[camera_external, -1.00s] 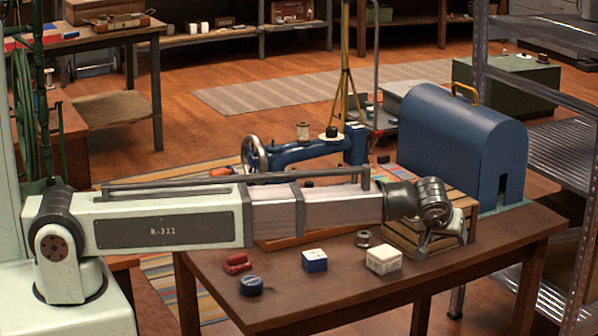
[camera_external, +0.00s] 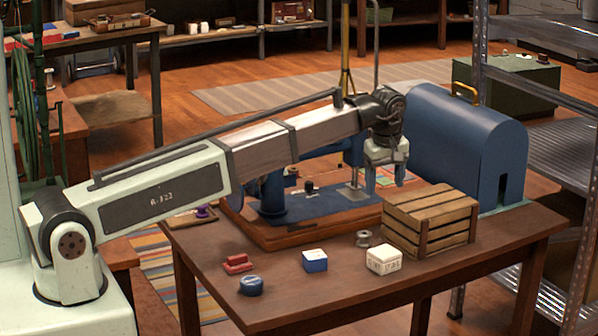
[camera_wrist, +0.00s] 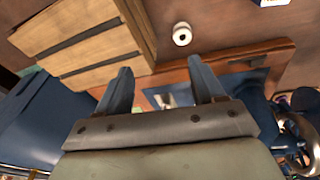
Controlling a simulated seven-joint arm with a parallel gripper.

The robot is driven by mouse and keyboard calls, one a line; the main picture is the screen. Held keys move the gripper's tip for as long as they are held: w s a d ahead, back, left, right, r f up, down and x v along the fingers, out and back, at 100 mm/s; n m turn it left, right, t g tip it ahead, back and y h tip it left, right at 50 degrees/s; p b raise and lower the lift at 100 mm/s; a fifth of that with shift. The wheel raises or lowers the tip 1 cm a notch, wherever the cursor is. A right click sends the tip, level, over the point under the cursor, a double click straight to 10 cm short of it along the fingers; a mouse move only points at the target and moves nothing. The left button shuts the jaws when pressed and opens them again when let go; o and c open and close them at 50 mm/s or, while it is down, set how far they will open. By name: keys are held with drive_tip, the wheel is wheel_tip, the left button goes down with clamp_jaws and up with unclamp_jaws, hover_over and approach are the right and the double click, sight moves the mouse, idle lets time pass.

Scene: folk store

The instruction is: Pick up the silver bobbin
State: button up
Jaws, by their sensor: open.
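The silver bobbin (camera_external: 364,238) stands on the brown table, left of the wooden crate and behind the white box. In the wrist view the bobbin (camera_wrist: 182,34) shows as a small round spool with a pale top, beyond my fingertips. My gripper (camera_external: 386,186) is open and empty. It hangs above the back of the table, behind the bobbin and higher than it, near the sewing machine's needle end. In the wrist view my gripper's two fingers (camera_wrist: 160,66) are spread apart with nothing between them.
The slatted wooden crate (camera_external: 430,222) is close right of the bobbin. A white box (camera_external: 384,260), a blue-and-white box (camera_external: 315,260), a red item (camera_external: 238,263) and a dark blue tin (camera_external: 251,286) lie in front. The blue sewing machine (camera_external: 300,205) and blue domed cover (camera_external: 460,140) stand behind.

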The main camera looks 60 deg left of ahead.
drive_tip(key=s+a+f+n+g+h, duration=0.1)
drive_tip(key=s+a+f+h, duration=0.1)
drive_tip(key=s+a, duration=0.15)
hover_over(364, 233)
drive_tip(key=d, duration=0.1)
drive_tip(key=f, duration=0.8)
drive_tip(key=shift+s+f, duration=0.15)
drive_tip(key=shift+s, duration=0.25)
drive_tip(key=shift+w+a+f, duration=0.1)
drive_tip(key=shift+f, duration=1.2)
drive_tip(key=shift+w+a+f, duration=0.1)
drive_tip(key=shift+f, duration=1.2)
drive_tip(key=shift+c, duration=0.2)
drive_tip(key=c, duration=1.1)
drive_tip(key=shift+o, duration=0.2)
drive_tip(key=shift+r, duration=0.1)
